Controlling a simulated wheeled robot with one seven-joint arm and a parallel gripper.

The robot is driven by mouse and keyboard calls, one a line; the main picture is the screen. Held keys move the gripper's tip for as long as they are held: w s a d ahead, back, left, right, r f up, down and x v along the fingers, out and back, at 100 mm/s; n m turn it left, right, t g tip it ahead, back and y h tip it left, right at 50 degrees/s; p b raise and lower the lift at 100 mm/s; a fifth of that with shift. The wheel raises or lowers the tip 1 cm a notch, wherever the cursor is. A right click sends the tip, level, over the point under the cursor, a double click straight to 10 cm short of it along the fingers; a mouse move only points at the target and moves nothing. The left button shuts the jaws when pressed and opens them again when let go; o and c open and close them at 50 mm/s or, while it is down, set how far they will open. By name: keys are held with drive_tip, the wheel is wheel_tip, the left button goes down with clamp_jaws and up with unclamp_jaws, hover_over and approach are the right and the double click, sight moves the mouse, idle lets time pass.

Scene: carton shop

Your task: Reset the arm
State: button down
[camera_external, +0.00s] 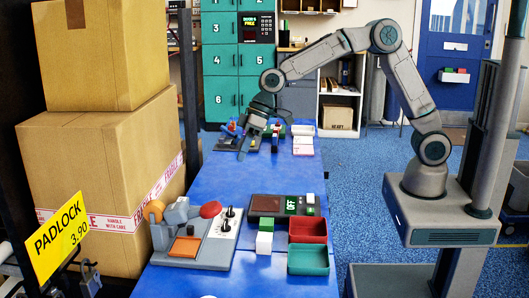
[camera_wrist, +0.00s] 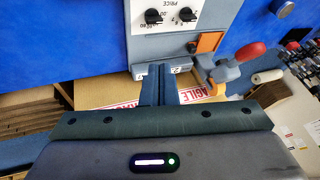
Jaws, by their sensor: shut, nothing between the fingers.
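My gripper (camera_external: 243,152) hangs at the end of my bent arm over the far part of the blue counter (camera_external: 215,185) in the external view. In the wrist view its two fingers (camera_wrist: 160,72) lie together with nothing between them. Their tips overlap the lower edge of a grey device with two black dials (camera_wrist: 172,16) in that picture. I cannot tell from this how far apart the tips and the device are.
The grey device (camera_external: 222,248) with a red knob stands on the near counter. Beside it are a display unit (camera_external: 265,205), a red tray (camera_external: 307,230) and a green tray (camera_external: 308,260). Small items lie near my gripper. Large cartons (camera_external: 95,190) are stacked at left.

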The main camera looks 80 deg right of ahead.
drive_tip(key=s+d+r+h+p, duration=0.1)
drive_tip(key=s+d, duration=0.4)
drive_tip(key=s, duration=0.6)
drive_tip(key=s+d+r+m+g+h+p, duration=0.1)
drive_tip(key=s+d+r+p, duration=0.3)
drive_tip(key=s, duration=0.8)
drive_tip(key=s+d+r+m+h+p, duration=0.1)
drive_tip(key=s+d+r, duration=0.4)
drive_tip(key=s, duration=0.6)
drive_tip(key=shift+s+d+h+p, duration=0.45)
drive_tip(key=shift+d+p, duration=0.3)
drive_tip(key=shift+d, duration=0.4)
drive_tip(key=shift+w, duration=0.15)
